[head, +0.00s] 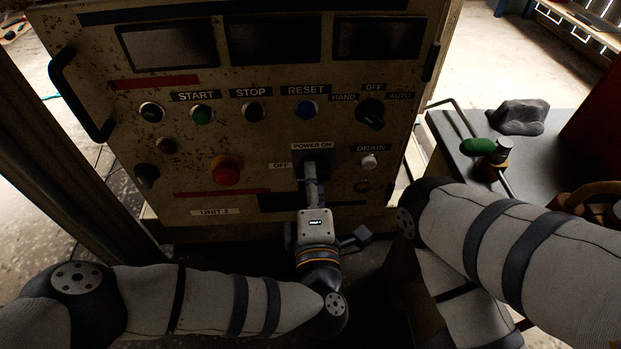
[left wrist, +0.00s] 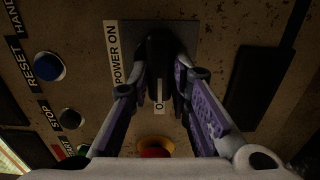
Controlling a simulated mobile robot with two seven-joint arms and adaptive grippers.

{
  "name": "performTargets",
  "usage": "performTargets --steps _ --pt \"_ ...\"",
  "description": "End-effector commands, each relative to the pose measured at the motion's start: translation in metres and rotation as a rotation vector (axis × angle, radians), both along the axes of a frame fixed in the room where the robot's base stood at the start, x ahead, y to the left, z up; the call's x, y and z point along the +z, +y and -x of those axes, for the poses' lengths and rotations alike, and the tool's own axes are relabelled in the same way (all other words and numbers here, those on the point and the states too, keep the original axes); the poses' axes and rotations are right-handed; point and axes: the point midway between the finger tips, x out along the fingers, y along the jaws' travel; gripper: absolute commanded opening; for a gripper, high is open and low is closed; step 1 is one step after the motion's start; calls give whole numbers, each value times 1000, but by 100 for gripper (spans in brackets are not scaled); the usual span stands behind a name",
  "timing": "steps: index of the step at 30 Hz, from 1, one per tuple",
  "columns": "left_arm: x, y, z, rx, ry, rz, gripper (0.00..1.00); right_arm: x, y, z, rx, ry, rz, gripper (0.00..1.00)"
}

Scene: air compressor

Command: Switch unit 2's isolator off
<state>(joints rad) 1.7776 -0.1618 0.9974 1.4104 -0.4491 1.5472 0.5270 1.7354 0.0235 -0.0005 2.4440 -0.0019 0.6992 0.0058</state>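The isolator (head: 317,164) is a dark rotary switch low on the unit 2 panel, with a POWER ON label above it and an OFF label to its left. In the left wrist view its dark handle (left wrist: 160,42) stands between my fingers. My left gripper (head: 314,184) reaches up to it from below. Its purple-padded fingers (left wrist: 162,75) close in on both sides of the handle and seem to touch it. The fingers hide part of the handle, so I cannot tell which mark it points to. My right gripper is out of sight.
Above are START (head: 203,115), STOP (head: 252,112) and RESET (head: 306,110) buttons and a HAND/OFF/AUTO selector (head: 371,114). A red mushroom button (head: 227,170) is left of the isolator, a DRAIN knob (head: 369,161) right. A grey bench (head: 470,133) stands right of the panel.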

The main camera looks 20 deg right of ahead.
Motion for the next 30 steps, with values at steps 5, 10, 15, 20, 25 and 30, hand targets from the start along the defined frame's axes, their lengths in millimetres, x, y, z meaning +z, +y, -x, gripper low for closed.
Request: performTargets --steps 5,10,15,20,25,30 --pt "0 0 0 0 2 2 38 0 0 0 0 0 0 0" --pt "0 0 0 0 0 1 38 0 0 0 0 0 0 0" --pt "-1 4 17 -3 3 0 38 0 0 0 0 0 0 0" --pt "-1 16 60 -4 6 2 38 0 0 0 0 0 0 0" --pt "-1 27 98 -2 5 2 38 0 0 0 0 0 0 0" --pt "0 33 115 0 2 2 38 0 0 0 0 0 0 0"
